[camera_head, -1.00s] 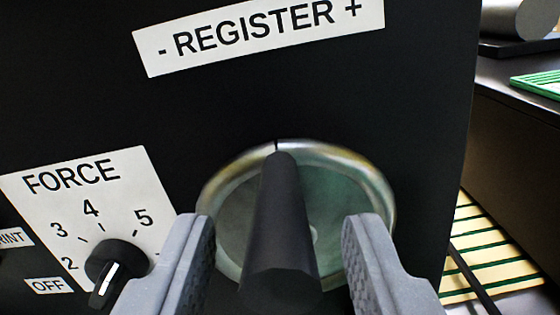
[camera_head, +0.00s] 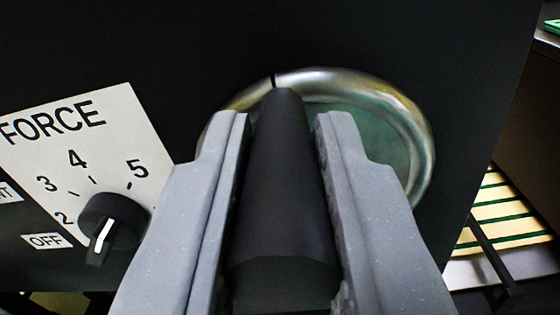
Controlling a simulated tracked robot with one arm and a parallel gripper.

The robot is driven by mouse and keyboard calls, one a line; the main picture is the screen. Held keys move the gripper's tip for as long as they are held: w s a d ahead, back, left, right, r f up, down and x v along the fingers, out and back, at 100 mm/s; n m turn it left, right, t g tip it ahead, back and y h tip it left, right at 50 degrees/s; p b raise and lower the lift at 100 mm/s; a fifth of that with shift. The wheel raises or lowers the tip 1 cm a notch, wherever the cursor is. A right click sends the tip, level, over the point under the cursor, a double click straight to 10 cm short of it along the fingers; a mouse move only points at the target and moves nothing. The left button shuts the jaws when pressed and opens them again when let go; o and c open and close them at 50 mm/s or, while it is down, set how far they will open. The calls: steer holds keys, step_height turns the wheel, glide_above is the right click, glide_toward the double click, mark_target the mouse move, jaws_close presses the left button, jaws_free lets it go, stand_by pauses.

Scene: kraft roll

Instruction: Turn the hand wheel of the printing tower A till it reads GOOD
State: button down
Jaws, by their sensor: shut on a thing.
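The hand wheel (camera_head: 405,120) is a round disc with a shiny metal rim and a greenish face, on the black front of the printing tower (camera_head: 200,50). A dark mark shows at the top of its rim. Its black handle (camera_head: 283,190) sticks out toward me. My gripper (camera_head: 283,135) is shut on the handle, with one grey finger along each side. The fingers and handle hide the lower left of the wheel. No GOOD reading shows in this view.
Left of the wheel is a white FORCE plate (camera_head: 120,125) with a black knob (camera_head: 112,222) close to my left finger; its pointer aims down-left, near OFF. At the lower right are yellowish slats (camera_head: 500,215) and a dark bar (camera_head: 492,255) beyond the panel's edge.

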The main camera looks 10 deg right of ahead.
mark_target(381, 123)
steer(key=shift+s+d, duration=0.1)
steer(key=shift+d, duration=0.2)
steer(key=shift+d+m+b, duration=0.15)
steer(key=shift+m+b, duration=0.25)
steer(key=shift+b, duration=0.05)
steer(key=shift+s+d+f+m+b, duration=0.2)
steer(key=shift+d+m+b, duration=0.2)
steer(key=shift+m+b, duration=0.75)
steer(key=shift+s+d+f+m+b, duration=0.15)
steer(key=shift+d+m+b, duration=0.3)
steer(key=shift+m+b, duration=0.7)
steer(key=shift+s+d+f+m+b, duration=0.1)
steer(key=shift+d+f+m+b, duration=0.25)
steer(key=shift+m+b, duration=0.75)
steer(key=shift+d+r+m, duration=0.1)
steer(key=shift+m, duration=0.2)
steer(key=c, duration=1.3)
jaws_free()
steer(key=shift+w, duration=0.1)
steer(key=shift+c, duration=0.2)
